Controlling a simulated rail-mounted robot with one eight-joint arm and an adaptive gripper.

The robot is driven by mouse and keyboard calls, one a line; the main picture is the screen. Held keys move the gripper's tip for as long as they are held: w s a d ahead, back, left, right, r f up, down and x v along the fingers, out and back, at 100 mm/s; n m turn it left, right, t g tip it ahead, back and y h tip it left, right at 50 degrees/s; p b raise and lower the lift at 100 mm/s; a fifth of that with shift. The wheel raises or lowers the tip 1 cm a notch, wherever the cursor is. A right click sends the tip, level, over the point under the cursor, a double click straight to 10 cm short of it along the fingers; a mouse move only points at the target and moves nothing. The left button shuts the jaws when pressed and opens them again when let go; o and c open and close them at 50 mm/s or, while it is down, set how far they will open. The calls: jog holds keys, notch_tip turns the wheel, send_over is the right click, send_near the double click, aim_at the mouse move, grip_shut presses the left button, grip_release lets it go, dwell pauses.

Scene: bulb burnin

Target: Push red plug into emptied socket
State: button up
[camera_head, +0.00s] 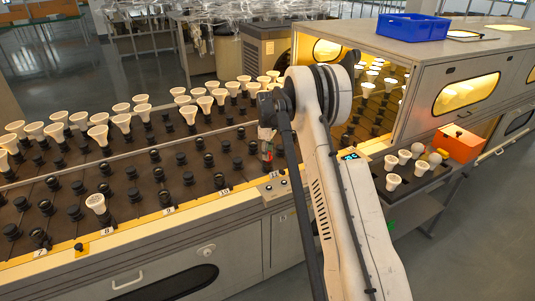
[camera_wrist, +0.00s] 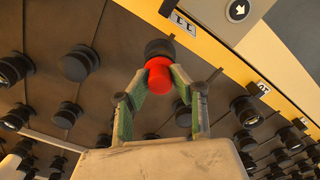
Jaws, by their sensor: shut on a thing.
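The red plug (camera_wrist: 158,73) is held between the green-padded fingers of my gripper (camera_wrist: 159,78). In the wrist view a black socket (camera_wrist: 159,46) stands directly beyond the plug, near the label 11 (camera_wrist: 183,22). The plug overlaps the socket's near side; I cannot tell whether it is touching or seated. A little red shows there, but my arm hides most of the plug and that socket.
Black sockets (camera_wrist: 245,110) stand close around my gripper. One white bulb (camera_head: 96,203) is in the front row at left; many fill the back rows. The lit oven housing (camera_head: 420,80), a tray of bulbs and an orange bin (camera_head: 458,144) are at right.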

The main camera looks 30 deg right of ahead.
jog(key=shift+f, duration=0.2)
jog(key=o, duration=1)
jog(key=shift+o, duration=0.2)
jog(key=shift+r, duration=0.1)
notch_tip(320, 180, up, 12)
